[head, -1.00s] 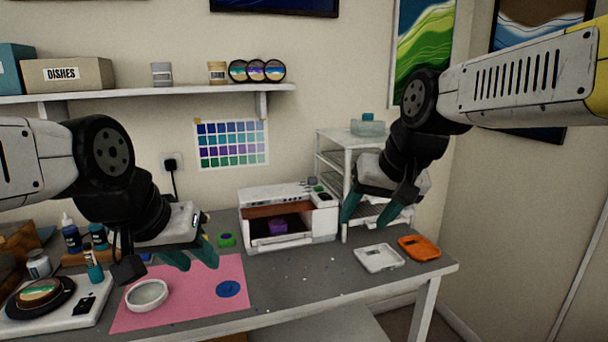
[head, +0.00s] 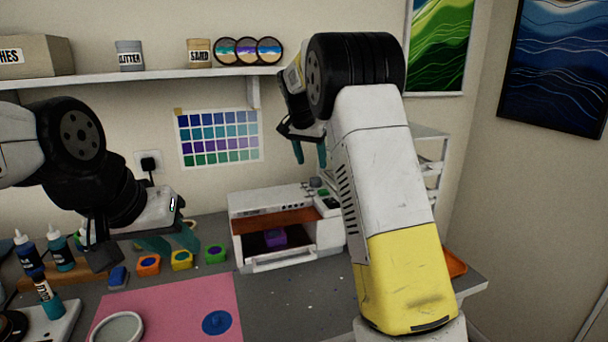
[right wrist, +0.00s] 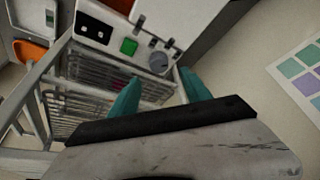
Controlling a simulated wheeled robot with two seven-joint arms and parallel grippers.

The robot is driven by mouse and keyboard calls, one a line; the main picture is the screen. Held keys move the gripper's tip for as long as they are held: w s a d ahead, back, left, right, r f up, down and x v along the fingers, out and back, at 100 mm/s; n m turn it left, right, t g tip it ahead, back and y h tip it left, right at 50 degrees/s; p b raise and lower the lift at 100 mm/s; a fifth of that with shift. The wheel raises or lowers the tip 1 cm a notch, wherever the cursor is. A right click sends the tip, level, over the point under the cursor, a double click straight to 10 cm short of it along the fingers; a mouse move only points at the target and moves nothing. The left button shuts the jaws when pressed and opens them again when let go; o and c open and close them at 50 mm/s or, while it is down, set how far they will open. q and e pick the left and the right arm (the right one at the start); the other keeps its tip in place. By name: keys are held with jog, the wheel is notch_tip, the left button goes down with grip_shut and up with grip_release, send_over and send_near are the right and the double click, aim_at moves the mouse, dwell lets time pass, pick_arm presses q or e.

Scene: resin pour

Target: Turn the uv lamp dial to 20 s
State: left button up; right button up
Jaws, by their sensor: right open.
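The uv lamp (head: 270,203) is a white box with an open front on the grey table in the head view. A purple block (head: 275,237) sits inside it. Its grey dial (head: 315,182) is at the top right, beside a green button (head: 323,191). The right wrist view also shows the dial (right wrist: 158,62) and green button (right wrist: 129,46); the dial's setting is unreadable. My right gripper (head: 310,155) is open and empty, above the dial and apart from it. Its teal fingers (right wrist: 158,92) straddle the dial's direction. My left gripper (head: 172,240) is open and empty over the table.
A white rack (head: 432,160) stands right of the lamp, partly behind my right arm. Colored pots, including a green one (head: 215,254), stand left of the lamp. A pink mat (head: 170,305) lies in front. A wall shelf (head: 170,76) is above.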

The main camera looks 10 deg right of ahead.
aim_at(316, 179)
jog(key=x, duration=0.7)
jog(key=shift+f, duration=0.15)
jog(key=shift+c, duration=0.5)
grip_shut()
jog(key=n, duration=0.2)
jog(key=n+y, duration=0.1)
jog(key=n, duration=0.1)
jog(key=shift+s+d+t+y, duration=0.1)
jog(key=shift+d+t+y, duration=0.15)
jog(key=shift+t+y, duration=0.05)
jog(key=shift+n+y, duration=0.9)
jog(key=shift+n, duration=1.5)
